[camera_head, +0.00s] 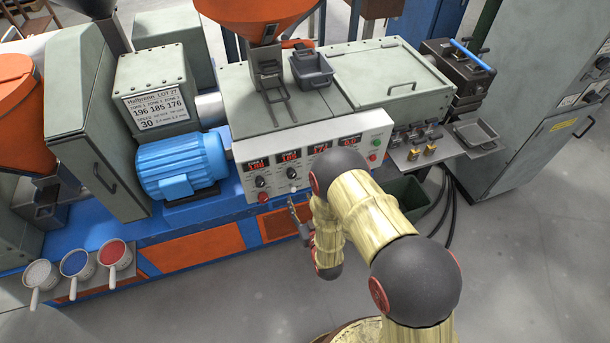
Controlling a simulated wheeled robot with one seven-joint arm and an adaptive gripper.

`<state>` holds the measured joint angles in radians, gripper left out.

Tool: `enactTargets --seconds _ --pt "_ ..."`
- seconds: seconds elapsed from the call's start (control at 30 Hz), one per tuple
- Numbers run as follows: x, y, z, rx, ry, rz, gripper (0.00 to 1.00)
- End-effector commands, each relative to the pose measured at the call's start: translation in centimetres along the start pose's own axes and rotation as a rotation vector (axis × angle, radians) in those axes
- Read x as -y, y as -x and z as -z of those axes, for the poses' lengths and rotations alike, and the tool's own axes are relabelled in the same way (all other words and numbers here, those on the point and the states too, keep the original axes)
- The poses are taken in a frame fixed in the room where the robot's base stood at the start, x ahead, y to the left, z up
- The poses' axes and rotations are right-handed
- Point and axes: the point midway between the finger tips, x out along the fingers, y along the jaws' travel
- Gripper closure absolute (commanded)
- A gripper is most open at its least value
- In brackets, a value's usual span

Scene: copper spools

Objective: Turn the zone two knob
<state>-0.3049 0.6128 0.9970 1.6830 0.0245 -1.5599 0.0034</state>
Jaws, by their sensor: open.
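The control panel (247,184) is a pale box front with several red digital displays. Under the leftmost display is a dark knob (260,182). A second knob (291,173) sits under the second display, seemingly the zone two knob; labels are too small to read. My gripper (299,214) is open, in front of the panel's lower edge, below and slightly right of the second knob. It appears apart from the knob and holds nothing I can see. My arm hides the panel's lower right part and any knobs there.
A blue motor (182,163) stands left of the panel. A green button and a red button (373,157) sit at the panel's right end. A small shelf (440,153) with brass pieces juts out at right. Three handled cups, one blue (74,263), stand lower left.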

Motion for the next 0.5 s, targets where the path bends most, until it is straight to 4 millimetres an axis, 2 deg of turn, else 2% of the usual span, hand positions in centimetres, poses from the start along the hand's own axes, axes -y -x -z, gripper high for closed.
enactTargets --seconds 0.1,0.2,0.37,0.5 --pt "0.0 0.2 2.9 -0.108 0.000 0.000 0.55" --pt "0.0 0.2 4.1 -0.154 0.000 0.000 0.55" --pt "0.0 -1.0 4.6 -0.168 -0.001 0.000 0.55" --pt "0.0 -3.1 4.9 -0.166 0.000 0.000 0.55"
